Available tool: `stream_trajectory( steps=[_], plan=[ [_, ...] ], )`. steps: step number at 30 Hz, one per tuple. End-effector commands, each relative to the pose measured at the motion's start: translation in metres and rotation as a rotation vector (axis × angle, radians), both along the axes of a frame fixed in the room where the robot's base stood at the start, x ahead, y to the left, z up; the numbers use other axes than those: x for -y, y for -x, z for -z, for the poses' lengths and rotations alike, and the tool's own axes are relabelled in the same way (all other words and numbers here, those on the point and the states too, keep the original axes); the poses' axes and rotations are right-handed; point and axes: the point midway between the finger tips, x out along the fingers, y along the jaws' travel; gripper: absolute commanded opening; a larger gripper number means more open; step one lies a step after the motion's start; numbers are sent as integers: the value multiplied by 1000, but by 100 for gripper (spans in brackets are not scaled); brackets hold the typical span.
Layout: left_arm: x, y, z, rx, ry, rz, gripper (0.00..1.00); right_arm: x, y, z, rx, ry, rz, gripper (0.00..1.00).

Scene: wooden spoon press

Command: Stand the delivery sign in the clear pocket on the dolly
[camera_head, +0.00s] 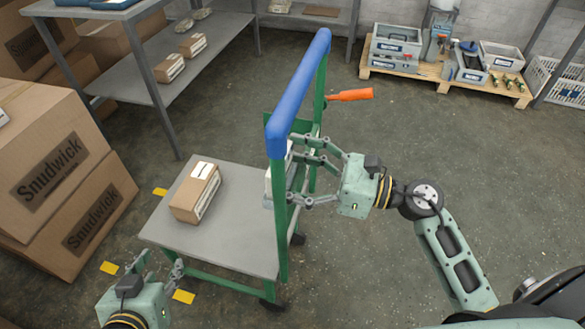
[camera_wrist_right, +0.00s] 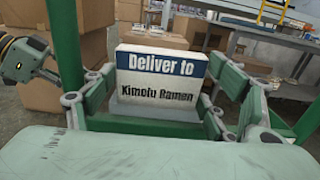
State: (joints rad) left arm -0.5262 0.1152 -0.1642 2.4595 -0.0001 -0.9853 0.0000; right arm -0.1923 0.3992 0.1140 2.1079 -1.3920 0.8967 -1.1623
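In the head view the sign is mostly hidden behind the dolly's green post. My right gripper (camera_head: 284,172) reaches into the handle frame of the dolly (camera_head: 292,95), fingers spread to either side of the sign, close to its edges. My left gripper (camera_head: 160,262) is open and empty near the dolly's front left corner.
A small carton (camera_head: 196,192) lies on the dolly's grey deck (camera_head: 235,228). Large Snudwick boxes (camera_head: 50,170) stand at the left, by a metal shelf (camera_head: 185,85). A pallet (camera_head: 430,73) with bins is at the back right. The floor right of the dolly is clear.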

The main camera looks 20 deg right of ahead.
Motion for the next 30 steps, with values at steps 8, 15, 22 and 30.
stream_trajectory(
  steps=[8, 15, 22, 30],
  plan=[
    [0, 0, 2, -1, 0, 0, 40, -1, 4, 21, -47, 13, -11, 100],
    [-1, 0, 1, 0, -1, 0, 40, 0, 4, 21, -47, 14, -9, 100],
    [-1, 0, 1, -1, -1, -1, 40, 21, 18, 19, -42, 16, -8, 100],
    [-1, 0, 1, -1, -1, -1, 40, 66, 52, 9, -20, 8, -11, 100]
  ],
)
